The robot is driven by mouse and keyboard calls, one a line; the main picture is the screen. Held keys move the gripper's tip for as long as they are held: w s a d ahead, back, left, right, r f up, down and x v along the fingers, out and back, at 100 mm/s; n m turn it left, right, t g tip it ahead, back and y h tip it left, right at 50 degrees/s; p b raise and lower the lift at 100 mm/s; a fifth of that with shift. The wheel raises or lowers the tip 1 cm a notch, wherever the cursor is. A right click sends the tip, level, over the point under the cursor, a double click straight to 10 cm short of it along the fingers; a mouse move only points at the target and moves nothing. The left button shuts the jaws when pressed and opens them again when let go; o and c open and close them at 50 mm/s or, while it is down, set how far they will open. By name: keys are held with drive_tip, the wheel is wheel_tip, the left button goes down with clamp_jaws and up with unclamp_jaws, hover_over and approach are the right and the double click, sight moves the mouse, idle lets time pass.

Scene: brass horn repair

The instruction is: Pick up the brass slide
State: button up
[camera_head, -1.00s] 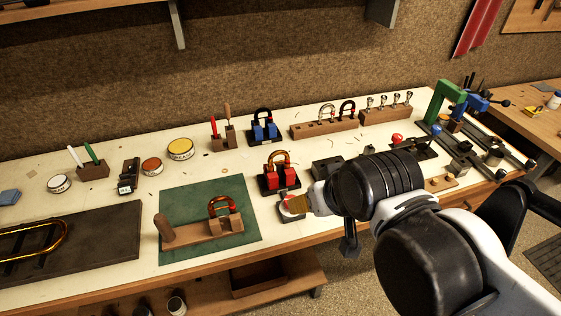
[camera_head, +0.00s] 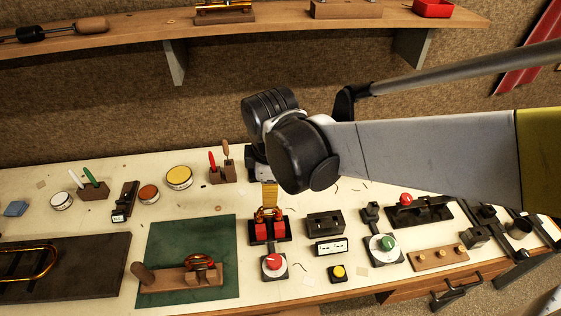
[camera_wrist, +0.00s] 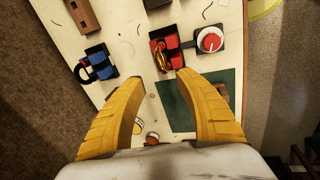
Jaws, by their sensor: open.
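A brass U-shaped slide (camera_head: 268,212) stands between two red blocks of a holder (camera_head: 283,230) in the head view. In the wrist view the slide (camera_wrist: 161,60) shows just beyond the fingertips, roughly between them. My gripper (camera_wrist: 158,76) is open and empty, its yellow fingers spread. In the head view my gripper (camera_head: 269,196) points down over the back of the red holder; contact cannot be told. Another orange-brass bow (camera_head: 201,261) sits in a wooden block on the green mat (camera_head: 190,232). A long brass tube (camera_head: 48,262) lies on the dark mat at left.
A round red knob (camera_head: 273,262) stands just in front of the red holder. Black boxes (camera_head: 325,224) and a green knob (camera_head: 387,243) stand to the right. A blue-block holder (camera_wrist: 98,62) is left of the fingers in the wrist view. A shelf (camera_head: 130,36) hangs above.

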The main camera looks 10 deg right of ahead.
drive_tip(key=shift+n, duration=0.6)
drive_tip(key=b+x, duration=0.4)
drive_tip(key=x, duration=0.7)
drive_tip(key=shift+w+f, duration=0.1)
drive_tip(key=shift+f, duration=0.05)
clamp_jaws()
